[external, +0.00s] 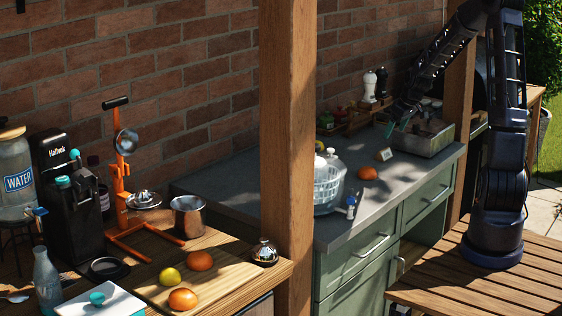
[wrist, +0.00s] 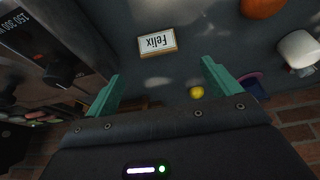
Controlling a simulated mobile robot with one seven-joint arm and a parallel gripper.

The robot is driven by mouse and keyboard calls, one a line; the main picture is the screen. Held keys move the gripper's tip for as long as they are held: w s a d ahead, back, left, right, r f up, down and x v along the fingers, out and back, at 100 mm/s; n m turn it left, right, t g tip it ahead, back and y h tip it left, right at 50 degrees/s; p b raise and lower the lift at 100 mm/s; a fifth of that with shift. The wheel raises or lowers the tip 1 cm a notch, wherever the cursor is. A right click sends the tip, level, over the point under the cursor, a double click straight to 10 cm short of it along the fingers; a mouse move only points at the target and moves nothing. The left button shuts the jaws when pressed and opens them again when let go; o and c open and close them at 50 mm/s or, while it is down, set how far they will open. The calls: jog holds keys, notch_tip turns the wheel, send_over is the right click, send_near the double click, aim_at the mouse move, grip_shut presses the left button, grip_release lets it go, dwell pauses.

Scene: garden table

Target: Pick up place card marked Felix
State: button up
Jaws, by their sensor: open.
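The place card marked Felix (wrist: 157,42) is a small white card with a wooden edge on the grey counter. In the wrist view its text appears upside down, and it lies ahead of the space between my fingers. In the external view the card (external: 385,154) stands near the metal tray. My gripper (wrist: 160,82) is open and empty, with teal fingers apart on both sides. In the external view my gripper (external: 397,127) hangs above the counter, a little above and behind the card. Nothing is between the fingers.
An orange (external: 367,173) lies close to the card, and it also shows in the wrist view (wrist: 262,7). A metal tray-like box (external: 428,138) stands to the card's right. Pepper mills (external: 370,86) stand by the brick wall.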

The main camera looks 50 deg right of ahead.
aim_at(385, 151)
jog(key=shift+x, duration=2.8)
jog(key=shift+w+x, duration=0.25)
jog(key=shift+x, duration=2.3)
jog(key=shift+d+r, duration=0.15)
jog(key=c, duration=1.1)
